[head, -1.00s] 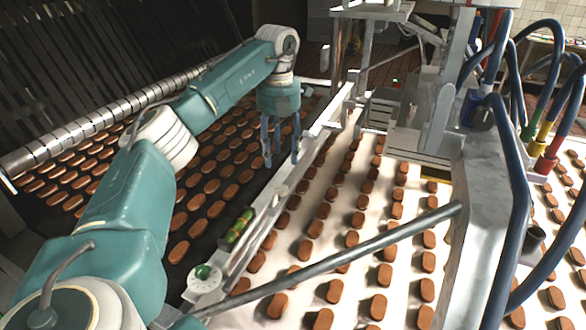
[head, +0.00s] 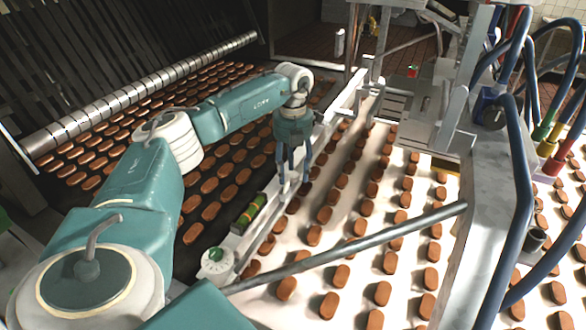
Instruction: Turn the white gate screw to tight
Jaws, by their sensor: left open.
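A white round knob with a green centre (head: 215,260), which looks like the white gate screw, sits at the near end of the pale guide rail (head: 262,190). Its turn setting is too small to read. My left gripper (head: 293,187) points down over the rail, beyond the knob and to its right. My right gripper is not in view.
Brown biscuits lie in rows on the dark belt (head: 228,222) at left and the white belt (head: 340,250) at right. A grey metal rod (head: 350,244) slants over the white belt just right of the knob. Blue hoses (head: 520,150) and a metal machine frame stand at right.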

